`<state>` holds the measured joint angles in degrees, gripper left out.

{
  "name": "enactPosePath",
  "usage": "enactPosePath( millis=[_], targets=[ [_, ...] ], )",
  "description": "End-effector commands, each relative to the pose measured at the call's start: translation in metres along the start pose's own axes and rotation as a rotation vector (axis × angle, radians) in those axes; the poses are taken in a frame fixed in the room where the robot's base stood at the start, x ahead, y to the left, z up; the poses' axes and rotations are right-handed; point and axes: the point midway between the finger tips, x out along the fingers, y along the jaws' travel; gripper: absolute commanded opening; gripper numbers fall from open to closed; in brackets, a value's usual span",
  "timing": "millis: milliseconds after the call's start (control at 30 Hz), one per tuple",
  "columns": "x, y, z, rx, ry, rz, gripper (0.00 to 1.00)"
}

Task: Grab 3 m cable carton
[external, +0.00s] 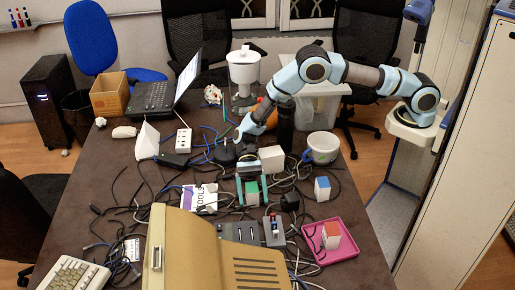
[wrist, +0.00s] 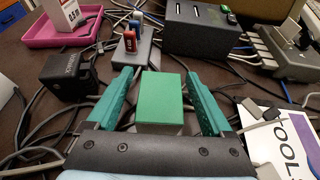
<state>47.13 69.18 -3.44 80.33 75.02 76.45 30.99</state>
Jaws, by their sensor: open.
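A carton with a green top (wrist: 163,98) stands between the two teal fingers of my gripper (wrist: 158,76) in the wrist view. The fingers are open, with a gap on each side of the carton. In the external view my gripper (external: 252,190) is low over the table, around the green-topped carton (external: 251,187). No length label shows on this carton, so I cannot tell if it is the 3 m one. A blue-topped carton (external: 322,189) stands to the right. A red-topped carton (external: 331,236) stands in the pink tray (external: 309,252); its label looks like 0.5 m in the wrist view.
Loose cables lie around the carton. A TOOLS card (wrist: 285,135) lies at right. A beige monitor (external: 210,250) fills the front.

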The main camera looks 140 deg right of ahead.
Motion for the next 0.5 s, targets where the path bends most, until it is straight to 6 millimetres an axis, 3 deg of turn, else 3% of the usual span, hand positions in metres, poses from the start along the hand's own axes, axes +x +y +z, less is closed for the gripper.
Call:
enactPosePath(
  millis=[300,500],
  targets=[
    [0.0055,0.0001,-0.0008,-0.001,0.001,0.000,0.84],
    [0.0053,0.0000,-0.0007,-0.001,0.001,0.000,0.61]
  ],
)
